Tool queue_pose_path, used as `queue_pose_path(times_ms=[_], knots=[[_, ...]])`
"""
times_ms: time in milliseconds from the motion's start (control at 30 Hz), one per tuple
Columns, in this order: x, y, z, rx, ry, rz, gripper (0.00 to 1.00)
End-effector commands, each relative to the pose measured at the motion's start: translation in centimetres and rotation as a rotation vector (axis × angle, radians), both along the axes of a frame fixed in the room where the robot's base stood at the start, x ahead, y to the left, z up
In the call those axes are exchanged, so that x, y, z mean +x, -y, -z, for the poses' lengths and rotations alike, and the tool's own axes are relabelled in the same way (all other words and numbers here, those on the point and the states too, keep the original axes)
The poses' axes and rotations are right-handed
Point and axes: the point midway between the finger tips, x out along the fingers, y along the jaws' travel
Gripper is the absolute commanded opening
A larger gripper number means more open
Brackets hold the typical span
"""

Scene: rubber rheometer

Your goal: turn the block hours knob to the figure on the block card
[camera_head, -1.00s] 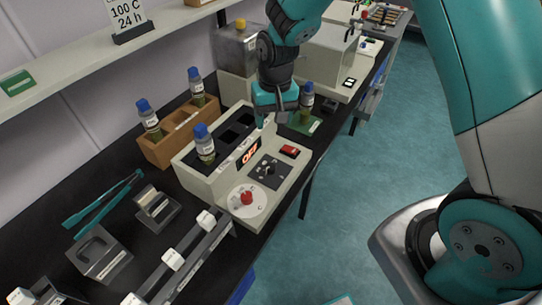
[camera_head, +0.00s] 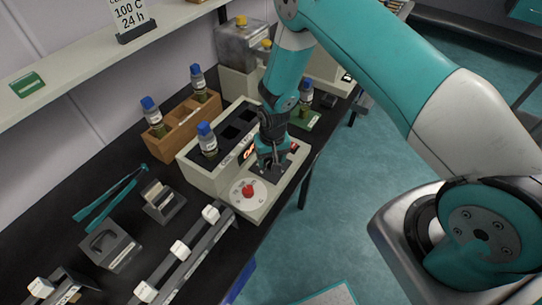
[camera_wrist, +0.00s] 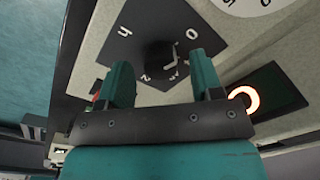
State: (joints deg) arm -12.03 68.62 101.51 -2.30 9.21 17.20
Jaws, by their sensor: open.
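The block heater (camera_head: 203,177) is a pale grey unit on the black bench. Its black hours knob (camera_wrist: 160,58) sits on a dark square plate (camera_wrist: 122,32) marked "h". Some figures show around the knob, partly hidden. My gripper (camera_head: 270,165) is over this plate and hides the knob in the head view. In the wrist view my gripper (camera_wrist: 163,70) is open, with one finger to each side of the knob; contact cannot be told. The card (camera_head: 130,17) on the shelf reads "100 C 24 h".
A red knob (camera_head: 249,190) on a white dial is close in front of my gripper. An orange-lit display (camera_wrist: 243,97) and a red switch (camera_head: 294,147) are also close. A blue-capped bottle (camera_head: 207,139) stands in the block. A wooden rack (camera_head: 183,128) is behind.

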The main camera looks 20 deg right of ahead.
Motion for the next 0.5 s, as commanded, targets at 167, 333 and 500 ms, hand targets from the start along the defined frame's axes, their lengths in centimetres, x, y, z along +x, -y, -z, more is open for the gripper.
queue_pose_path(times_ms=[167,333,500], knots=[[0.03,-0.04,0.51,0.001,0.001,0.000,0.60],[0.02,-0.05,0.52,0.000,0.001,0.000,0.60],[0.02,-0.04,0.50,0.000,0.001,0.000,0.26]])
